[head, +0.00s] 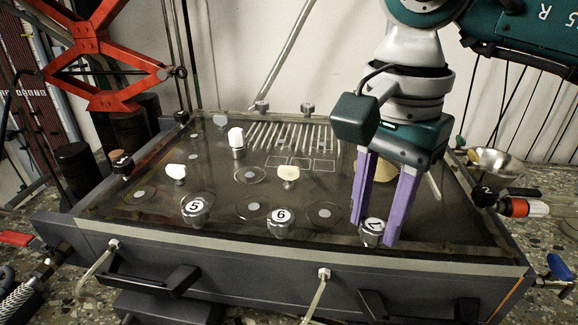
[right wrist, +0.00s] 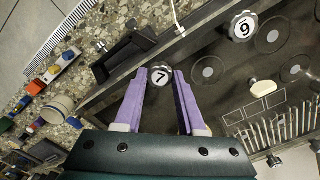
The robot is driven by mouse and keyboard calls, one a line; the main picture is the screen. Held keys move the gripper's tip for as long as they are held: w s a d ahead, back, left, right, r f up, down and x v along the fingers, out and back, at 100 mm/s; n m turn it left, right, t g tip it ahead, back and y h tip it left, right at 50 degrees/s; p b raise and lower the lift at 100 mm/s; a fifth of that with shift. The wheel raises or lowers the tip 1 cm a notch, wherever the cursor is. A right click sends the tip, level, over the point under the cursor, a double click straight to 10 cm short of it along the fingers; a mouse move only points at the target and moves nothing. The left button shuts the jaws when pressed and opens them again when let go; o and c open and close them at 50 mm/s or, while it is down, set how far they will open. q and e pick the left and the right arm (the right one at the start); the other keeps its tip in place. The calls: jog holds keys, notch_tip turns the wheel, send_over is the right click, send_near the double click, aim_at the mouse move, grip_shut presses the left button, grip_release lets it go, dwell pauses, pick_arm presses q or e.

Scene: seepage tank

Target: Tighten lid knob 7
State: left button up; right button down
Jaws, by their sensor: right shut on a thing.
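Lid knob 7 (head: 371,230) is a silver scalloped knob with a white numbered cap at the front right of the tank lid (head: 440,225). My right gripper (head: 373,233) reaches down from above, its two purple fingers shut on knob 7, one on each side. In the right wrist view, knob 7 (right wrist: 161,76) sits between the fingertips (right wrist: 161,74) with its number facing the camera. The fingers partly cover the knob in the head view. My left gripper is not in view.
Knobs 6 (head: 281,222) and 5 (head: 196,208) stand to the left along the lid's front. Pale wing knobs (head: 288,174) and a white-capped post (head: 236,140) stand farther back. A metal bowl (head: 496,162) and a red-and-white fitting (head: 522,207) are at the right.

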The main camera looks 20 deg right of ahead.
jog(key=m+b, duration=0.1)
jog(key=m, duration=0.5)
jog(key=shift+b, duration=0.3)
jog(key=m+b, duration=0.1)
jog(key=m, duration=0.5)
jog(key=shift+m, duration=0.4)
jog(key=m, duration=0.2)
jog(key=shift+m, duration=0.3)
jog(key=m, duration=0.3)
jog(key=shift+m, duration=0.4)
jog(key=m, duration=0.5)
jog(key=shift+m, duration=0.3)
jog(key=c, duration=0.5)
grip_release()
